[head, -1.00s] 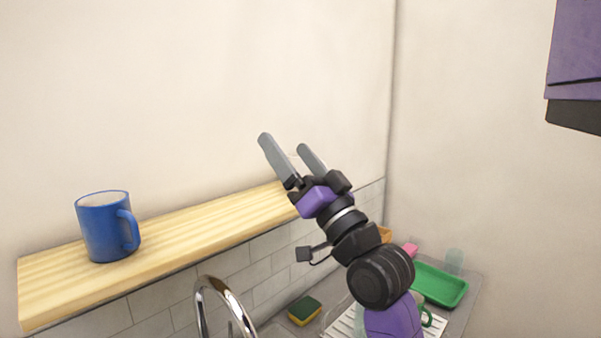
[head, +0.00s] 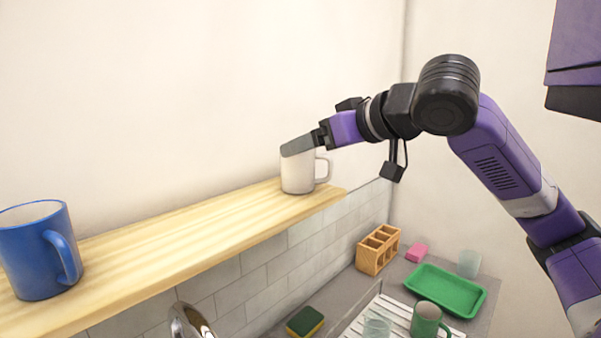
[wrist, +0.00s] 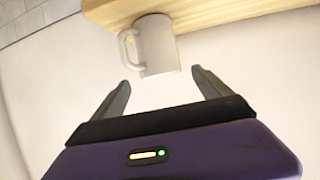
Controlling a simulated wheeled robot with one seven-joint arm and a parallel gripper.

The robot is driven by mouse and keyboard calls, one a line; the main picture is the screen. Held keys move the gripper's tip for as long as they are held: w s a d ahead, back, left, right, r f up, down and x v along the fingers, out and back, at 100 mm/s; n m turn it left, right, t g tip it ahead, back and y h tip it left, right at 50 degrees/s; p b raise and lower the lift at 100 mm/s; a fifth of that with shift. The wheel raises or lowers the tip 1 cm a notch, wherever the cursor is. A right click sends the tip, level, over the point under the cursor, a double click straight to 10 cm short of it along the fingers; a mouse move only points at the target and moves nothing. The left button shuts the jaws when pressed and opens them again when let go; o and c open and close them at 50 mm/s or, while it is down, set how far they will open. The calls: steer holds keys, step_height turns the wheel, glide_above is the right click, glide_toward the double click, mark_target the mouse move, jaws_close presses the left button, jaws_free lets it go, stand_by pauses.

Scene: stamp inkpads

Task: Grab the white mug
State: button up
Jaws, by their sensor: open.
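The white mug (head: 297,176) stands upright near the right end of the wooden shelf (head: 180,229) in the head view, its handle to the right. My gripper (head: 297,146) is at the mug's upper part in that view, and a finger hides some of its rim. In the wrist view the mug (wrist: 157,47) shows just beyond the gap between the two spread fingers of my gripper (wrist: 164,82). The gripper is open and holds nothing. The mug's handle is on the left in the wrist view.
A blue mug (head: 39,251) stands on the shelf's left part. Below are a wooden holder (head: 377,250), a pink sponge (head: 416,253), a green tray (head: 447,290), a green mug (head: 426,320), a glass (head: 469,263) and a green-yellow sponge (head: 305,322). The wall stands behind the shelf.

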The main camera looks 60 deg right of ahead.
steer(key=shift+a+f, duration=0.1)
steer(key=shift+f, duration=0.3)
steer(key=shift+x, duration=1.2)
steer(key=shift+p+x, duration=1)
steer(key=shift+x, duration=1.7)
steer(key=shift+f, duration=0.1)
steer(key=shift+c, duration=0.2)
steer(key=c, duration=1.7)
